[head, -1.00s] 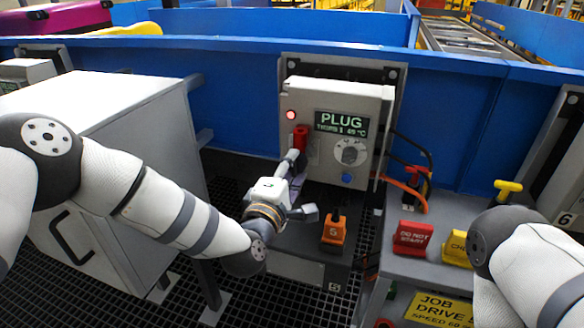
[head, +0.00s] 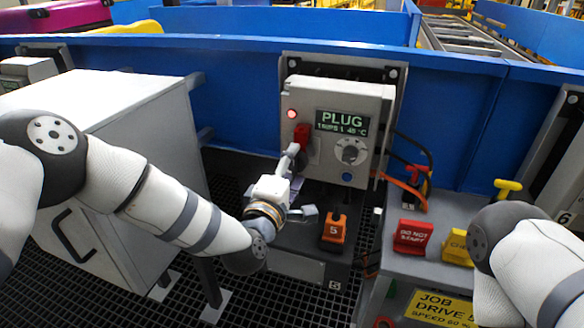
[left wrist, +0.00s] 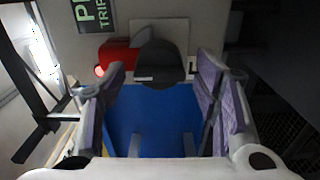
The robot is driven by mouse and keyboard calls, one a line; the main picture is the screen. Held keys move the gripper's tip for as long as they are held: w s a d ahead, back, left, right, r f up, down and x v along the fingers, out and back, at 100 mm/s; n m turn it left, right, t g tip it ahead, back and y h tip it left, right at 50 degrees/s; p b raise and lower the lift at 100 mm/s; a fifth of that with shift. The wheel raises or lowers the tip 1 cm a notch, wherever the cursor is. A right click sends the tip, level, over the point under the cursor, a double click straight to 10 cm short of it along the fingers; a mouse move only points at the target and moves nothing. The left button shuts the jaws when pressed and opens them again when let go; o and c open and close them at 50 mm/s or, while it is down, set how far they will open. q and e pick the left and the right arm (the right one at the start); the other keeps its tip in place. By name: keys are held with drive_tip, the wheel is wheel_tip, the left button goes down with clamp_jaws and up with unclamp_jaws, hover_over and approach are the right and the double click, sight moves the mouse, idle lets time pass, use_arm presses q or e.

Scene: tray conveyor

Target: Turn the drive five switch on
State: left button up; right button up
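The drive's switch has a red handle (head: 301,134) on the front of a light grey box (head: 290,99), below a red lamp (head: 292,114). In the left wrist view the red handle (left wrist: 119,55) points left from a dark rounded hub (left wrist: 160,64). My left gripper (head: 300,181) is just below the switch, with one finger up close to the handle. The left wrist view shows its two purple-padded fingers apart, with nothing held between them. I cannot tell whether a fingertip touches the handle. My right arm shows at the right; its gripper is out of view.
An orange block (head: 334,230) marked 5 stands below. Red (head: 413,236) and yellow (head: 457,246) signs stand right. A white cabinet (head: 110,130) stands left.

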use_arm(q)
drive_tip(key=v, duration=1.2)
drive_tip(key=s+a+f+m+g+y+p, duration=0.1)
drive_tip(key=s+a+f+m+g, duration=0.1)
drive_tip(key=s+f+m+g, duration=0.45)
drive_tip(key=s+a+f+m+g+p, duration=0.1)
drive_tip(key=s+a+f+g, duration=0.15)
drive_tip(key=s+f, duration=0.85)
drive_tip(key=s+a+f+m+g+y, duration=0.2)
drive_tip(key=s+a+g, duration=0.3)
drive_tip(key=s, duration=0.7)
drive_tip(key=s+a+f+m+g+y, duration=0.2)
drive_tip(key=s+a, duration=0.6)
drive_tip(key=s, duration=0.5)
drive_tip(key=f+m+g+p, duration=0.1)
drive_tip(key=m+g, duration=0.1)
drive_tip(key=g, duration=0.1)
drive_tip(key=shift+s+a+g+y, duration=0.2)
drive_tip(key=shift+a+g+y, duration=0.1)
drive_tip(key=shift+g, duration=0.1)
use_arm(e)
drive_tip(key=shift+t, duration=0.7)
drive_tip(key=w+r, duration=0.3)
drive_tip(key=shift+w+r, duration=0.25)
